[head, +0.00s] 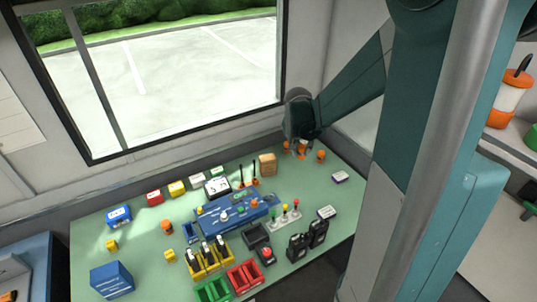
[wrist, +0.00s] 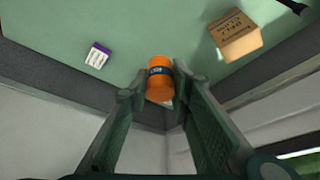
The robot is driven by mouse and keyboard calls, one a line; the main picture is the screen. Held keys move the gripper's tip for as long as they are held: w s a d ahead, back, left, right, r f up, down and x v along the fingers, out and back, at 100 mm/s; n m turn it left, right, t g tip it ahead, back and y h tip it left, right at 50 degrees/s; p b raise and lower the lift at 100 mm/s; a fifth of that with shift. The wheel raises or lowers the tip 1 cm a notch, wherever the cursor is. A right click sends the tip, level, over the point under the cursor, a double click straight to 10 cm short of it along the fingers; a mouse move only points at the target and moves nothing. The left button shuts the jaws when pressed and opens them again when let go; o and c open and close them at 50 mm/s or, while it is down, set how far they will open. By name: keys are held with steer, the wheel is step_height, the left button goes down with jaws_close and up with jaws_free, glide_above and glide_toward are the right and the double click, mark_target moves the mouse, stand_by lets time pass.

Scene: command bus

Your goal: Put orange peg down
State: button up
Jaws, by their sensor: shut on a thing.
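The orange peg (wrist: 160,84) is a short orange cylinder with a dark printed band. In the wrist view it sits between the two fingertips of my gripper (wrist: 158,92), which is shut on it. The peg appears over the far edge area of the green table (wrist: 130,30); I cannot tell whether it touches the top. In the head view my arm reaches to the table's far right corner. Several small orange pieces show around its end there, and I cannot clearly tell which is the held peg.
A purple-and-white box (head: 340,177) and a cardboard box (head: 267,164) stand on either side of the gripper area. A blue panel (head: 235,212), colored bins (head: 244,276) and black radios (head: 298,245) crowd the middle and front. Window and walls border the far edge.

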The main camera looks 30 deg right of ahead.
steer(key=w+a+r+n+p, duration=0.1)
steer(key=w+a+r+p, duration=0.3)
steer(key=w+a, duration=0.5)
steer(key=w+r, duration=0.1)
steer(key=w, duration=0.1)
steer(key=shift+w+n+t, duration=0.3)
steer(key=shift+n, duration=0.1)
steer(key=shift+f, duration=0.1)
glide_above(269, 155)
steer(key=s+a, duration=0.1)
steer(key=shift+a+f, duration=0.2)
steer(key=shift+f, duration=2.6)
steer(key=shift+f+b, duration=0.3)
steer(key=shift+f, duration=1.75)
steer(key=shift+f, duration=0.2)
steer(key=o, duration=0.9)
steer(key=shift+r, duration=0.15)
